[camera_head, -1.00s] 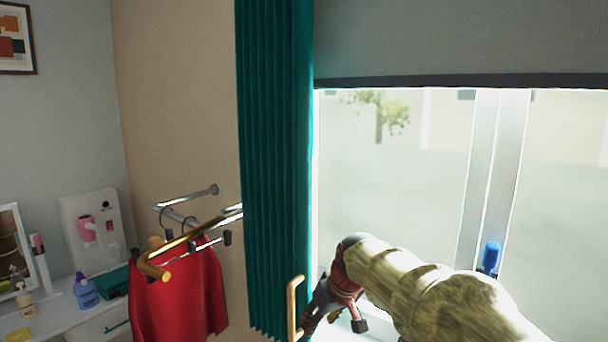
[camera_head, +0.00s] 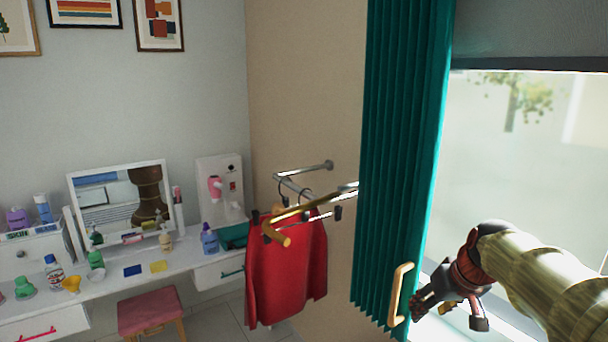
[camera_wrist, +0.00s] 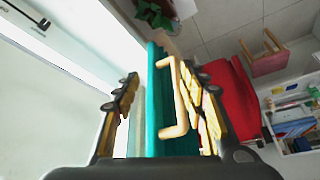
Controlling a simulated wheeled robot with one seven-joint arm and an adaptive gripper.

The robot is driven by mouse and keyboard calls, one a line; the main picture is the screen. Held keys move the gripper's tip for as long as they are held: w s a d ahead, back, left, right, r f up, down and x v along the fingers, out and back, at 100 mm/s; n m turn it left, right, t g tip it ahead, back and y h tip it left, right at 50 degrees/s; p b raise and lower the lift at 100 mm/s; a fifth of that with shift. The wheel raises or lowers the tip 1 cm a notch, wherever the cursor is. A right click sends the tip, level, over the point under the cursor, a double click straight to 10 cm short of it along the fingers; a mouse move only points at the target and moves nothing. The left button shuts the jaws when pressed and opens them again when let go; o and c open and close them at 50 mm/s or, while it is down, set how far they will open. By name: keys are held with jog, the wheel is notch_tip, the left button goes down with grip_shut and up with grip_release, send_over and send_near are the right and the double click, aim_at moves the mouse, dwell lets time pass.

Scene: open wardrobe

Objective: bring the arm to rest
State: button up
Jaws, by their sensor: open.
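My gripper (camera_head: 446,306) is at the lower right of the head view, beside the gold handle (camera_head: 399,294) on the edge of the teal folding door (camera_head: 405,150). In the wrist view my gripper (camera_wrist: 160,100) has its two fingers spread apart. The teal door (camera_wrist: 158,100) and the handle (camera_wrist: 172,98) show between or just beyond the fingers. I cannot tell whether a finger touches the handle. My arm reaches in from the right edge of the head view.
A red garment (camera_head: 287,268) hangs on a rail (camera_head: 303,170) left of the door. A white vanity (camera_head: 110,290) with a mirror (camera_head: 122,200) and bottles stands further left, with a pink stool (camera_head: 150,310) before it. A bright window (camera_head: 530,150) is at the right.

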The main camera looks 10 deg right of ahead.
jog(key=s+a+f, duration=0.2)
jog(key=s+a, duration=0.5)
jog(key=s, duration=0.4)
jog(key=s+a+f, duration=0.2)
jog(key=s+a, duration=0.5)
jog(key=s, duration=0.4)
jog(key=shift+a+f+n, duration=0.3)
jog(key=shift+a, duration=0.1)
jog(key=shift+c, duration=1.3)
